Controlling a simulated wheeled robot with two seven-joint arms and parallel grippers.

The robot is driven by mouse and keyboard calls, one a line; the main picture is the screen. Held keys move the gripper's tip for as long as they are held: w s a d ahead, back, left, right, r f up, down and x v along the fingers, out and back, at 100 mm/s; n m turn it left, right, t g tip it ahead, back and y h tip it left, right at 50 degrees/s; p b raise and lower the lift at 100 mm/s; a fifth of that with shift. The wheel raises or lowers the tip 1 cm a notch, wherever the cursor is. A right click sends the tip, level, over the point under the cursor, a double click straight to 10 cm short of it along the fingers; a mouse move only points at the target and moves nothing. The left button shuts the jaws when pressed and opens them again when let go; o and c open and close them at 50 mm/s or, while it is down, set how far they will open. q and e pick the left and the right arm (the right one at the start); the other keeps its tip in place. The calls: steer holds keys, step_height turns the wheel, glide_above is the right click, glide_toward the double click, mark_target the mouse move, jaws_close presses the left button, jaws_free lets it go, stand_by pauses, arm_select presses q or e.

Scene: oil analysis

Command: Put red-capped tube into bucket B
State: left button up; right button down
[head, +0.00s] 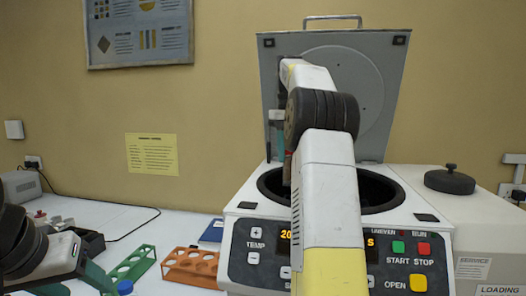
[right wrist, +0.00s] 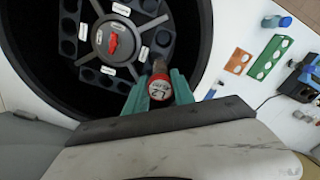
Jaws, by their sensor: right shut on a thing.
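My right gripper (right wrist: 160,88) is shut on the red-capped tube (right wrist: 160,86), whose cap carries a white label and faces the wrist camera. In the head view the right gripper (head: 281,145) points down over the open centrifuge bowl, with the tube (head: 287,168) partly hidden by my arm. In the right wrist view the rotor (right wrist: 113,42) has a red centre knob and dark buckets with white tags; I cannot read which is bucket B. The tube overlaps the rotor's near edge. My left gripper (head: 98,278) is low at the left, its jaw gap unclear.
The centrifuge lid (head: 375,95) stands open behind my arm. An orange rack (head: 192,267) and a green rack (head: 132,264) lie on the table to the left, near a blue cap (head: 125,287). A white box with a black knob (head: 450,180) stands at the right.

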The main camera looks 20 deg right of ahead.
steer(key=shift+w+d+f, duration=0.35)
steer(key=shift+d, duration=0.25)
steer(key=shift+f, duration=5.5)
steer(key=c, duration=1)
jaws_free()
steer(key=shift+r, duration=0.1)
